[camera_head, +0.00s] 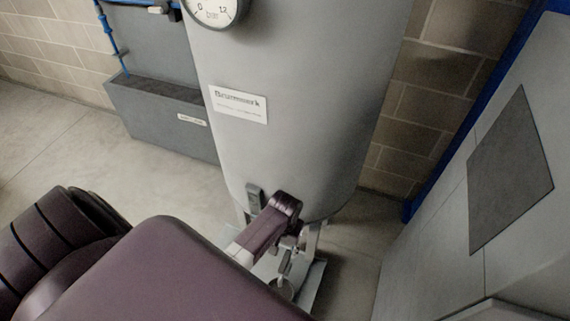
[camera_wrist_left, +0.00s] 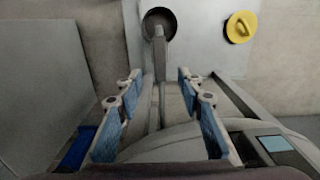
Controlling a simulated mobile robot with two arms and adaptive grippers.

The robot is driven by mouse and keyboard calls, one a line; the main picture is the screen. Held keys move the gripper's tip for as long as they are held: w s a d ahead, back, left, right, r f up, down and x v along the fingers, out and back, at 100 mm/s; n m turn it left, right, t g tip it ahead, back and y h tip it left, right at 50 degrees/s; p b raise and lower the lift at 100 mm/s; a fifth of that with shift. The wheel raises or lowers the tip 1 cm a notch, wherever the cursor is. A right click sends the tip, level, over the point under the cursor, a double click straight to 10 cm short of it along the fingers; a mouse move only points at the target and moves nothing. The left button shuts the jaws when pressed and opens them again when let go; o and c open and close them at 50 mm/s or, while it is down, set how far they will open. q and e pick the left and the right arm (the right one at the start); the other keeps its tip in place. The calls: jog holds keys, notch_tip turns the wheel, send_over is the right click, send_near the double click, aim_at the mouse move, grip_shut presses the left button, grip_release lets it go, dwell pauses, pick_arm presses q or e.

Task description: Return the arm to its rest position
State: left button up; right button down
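My left arm (camera_head: 265,232), in purple covers, reaches out to the foot of a large grey tank (camera_head: 300,120) in the head view. Its gripper (camera_head: 287,258) is small there, low at the tank's base, and partly hidden by the arm. In the left wrist view the left gripper (camera_wrist_left: 162,115) has its two blue-padded fingers wide apart. A grey upright bar (camera_wrist_left: 160,60) shows between and beyond them; I see no finger pressed on it. My right gripper is not in view.
The tank carries a pressure gauge (camera_head: 215,8) and a white label (camera_head: 238,104). A grey box (camera_head: 165,120) stands behind left, and a grey cabinet (camera_head: 500,190) at right. Bare floor (camera_head: 60,150) lies at left. A yellow round thing (camera_wrist_left: 240,27) and a dark round one (camera_wrist_left: 159,20) show beyond the fingers.

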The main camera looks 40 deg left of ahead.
pick_arm(q)
jog(key=shift+r, duration=0.5)
jog(key=s+d+r+m+t, duration=0.2)
jog(key=s+r, duration=0.4)
jog(key=r, duration=0.4)
jog(key=s+d+r+m+t, duration=0.2)
jog(key=s+d+r+m, duration=0.1)
jog(key=s+r, duration=0.55)
notch_tip(320, 180, down, 26)
jog(key=g, duration=0.2)
jog(key=s+a+f+g, duration=0.1)
jog(key=s+a+f, duration=0.2)
jog(key=s+f, duration=1.2)
jog(key=shift+s+a+f, duration=0.2)
jog(key=shift+s+f, duration=0.05)
jog(key=shift+s, duration=0.95)
